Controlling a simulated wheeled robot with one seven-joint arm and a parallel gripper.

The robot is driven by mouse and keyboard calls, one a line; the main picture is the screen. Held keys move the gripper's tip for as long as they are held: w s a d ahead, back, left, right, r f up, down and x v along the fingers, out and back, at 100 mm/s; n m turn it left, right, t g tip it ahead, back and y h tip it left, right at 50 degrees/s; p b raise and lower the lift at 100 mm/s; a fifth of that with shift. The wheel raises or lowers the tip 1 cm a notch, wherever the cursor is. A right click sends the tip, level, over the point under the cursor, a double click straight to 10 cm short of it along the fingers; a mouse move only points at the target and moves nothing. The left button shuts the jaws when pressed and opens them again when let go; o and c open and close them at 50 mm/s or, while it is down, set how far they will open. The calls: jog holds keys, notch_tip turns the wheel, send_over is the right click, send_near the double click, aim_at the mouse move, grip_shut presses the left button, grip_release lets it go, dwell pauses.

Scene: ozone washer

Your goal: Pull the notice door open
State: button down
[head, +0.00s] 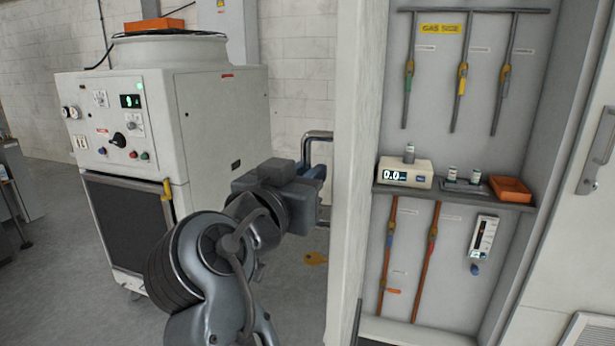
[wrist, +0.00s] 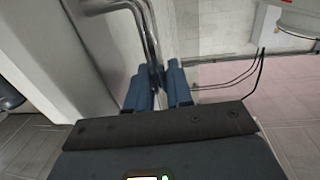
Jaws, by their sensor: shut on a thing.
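The notice door appears to be the pale panel (head: 350,150) seen nearly edge-on at the left of the open cabinet. No notice can be read on it. Its bent metal tube handle (head: 318,135) stands out from the panel's left side. My gripper (head: 319,173) reaches the handle from the left and is shut on it. In the wrist view the handle (wrist: 150,35) runs down between the blue fingers of my gripper (wrist: 158,82). The fingertips are partly hidden in the head view.
The open cabinet's shelf (head: 455,196) holds a small display box (head: 404,173) and an orange tray (head: 511,188). A white machine (head: 220,115) stands at the left behind my arm. Another pale door with a handle (head: 599,150) is at the right. Some floor is clear at the left.

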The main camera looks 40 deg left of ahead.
jog(key=c, duration=1.2)
grip_release()
jog(key=b+v, duration=0.1)
jog(key=v, duration=0.6)
jog(key=shift+s, duration=0.35)
jog(key=shift+d, duration=0.1)
